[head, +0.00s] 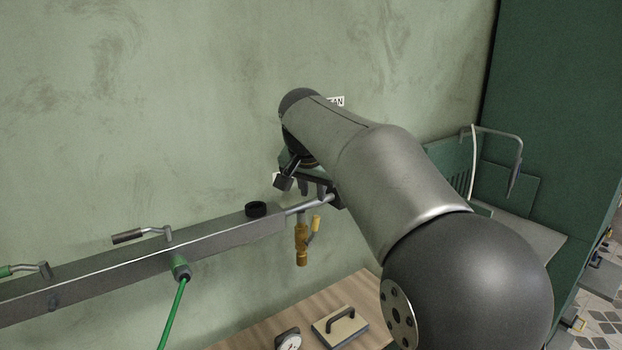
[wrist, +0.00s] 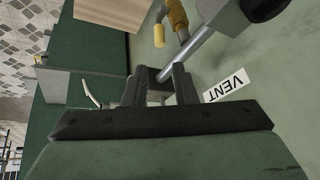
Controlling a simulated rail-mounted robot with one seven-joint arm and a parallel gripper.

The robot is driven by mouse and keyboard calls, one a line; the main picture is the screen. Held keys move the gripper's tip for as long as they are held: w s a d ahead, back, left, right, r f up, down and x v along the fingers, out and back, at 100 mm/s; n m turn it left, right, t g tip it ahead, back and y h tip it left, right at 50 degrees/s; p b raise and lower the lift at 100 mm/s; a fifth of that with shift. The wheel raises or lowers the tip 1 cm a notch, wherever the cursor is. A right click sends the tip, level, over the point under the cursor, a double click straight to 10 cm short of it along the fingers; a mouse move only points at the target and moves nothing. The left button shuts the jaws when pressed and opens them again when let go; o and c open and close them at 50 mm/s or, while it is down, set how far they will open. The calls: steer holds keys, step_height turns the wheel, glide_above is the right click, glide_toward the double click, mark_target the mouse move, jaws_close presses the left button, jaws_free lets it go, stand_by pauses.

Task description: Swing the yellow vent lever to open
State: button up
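The yellow vent lever (head: 316,223) is a short yellow handle beside a brass valve (head: 301,246) that hangs below a grey pipe. In the wrist view the lever (wrist: 159,36) and brass valve (wrist: 177,18) are at the top, beyond my fingertips. My gripper (head: 318,188) is at the pipe's right end in the head view, above and slightly right of the valve. In the wrist view my gripper (wrist: 160,72) has its two dark fingers apart. The pipe's end shows in the gap between them; contact cannot be told. The lever is outside the fingers.
A VENT label (wrist: 226,86) is on the wall. A grey rail (head: 140,262) carries other handles and a green hose (head: 172,315). A wooden shelf (head: 250,328) below holds a gauge (head: 289,341) and a handled block (head: 340,327). A green cabinet (head: 570,110) stands right.

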steer(key=v, duration=0.5)
steer(key=shift+c, duration=0.4)
steer(key=shift+f, duration=0.25)
jaws_close()
steer(key=w+d+f+n+g+y+b, duration=0.1)
steer(key=d+f+g+y+b, duration=0.2)
steer(key=f, duration=0.6)
steer(key=f+g+y, duration=0.3)
steer(key=f+y, duration=0.2)
steer(key=f, duration=0.5)
steer(key=w+d+m+t+y+b, duration=0.1)
steer(key=w+d+t+y, duration=0.1)
steer(key=d+t+y, duration=0.35)
steer(key=w+d+m+t+y+b, duration=0.25)
steer(key=d+y, duration=0.35)
steer(key=d, duration=0.3)
steer(key=p, duration=0.5)
glide_toward(312, 230)
steer(key=w+a+r, duration=0.2)
steer(key=w+a, duration=0.2)
steer(key=shift+w+n+g, duration=0.15)
steer(key=shift+n+g, duration=0.15)
steer(key=shift+n, duration=0.15)
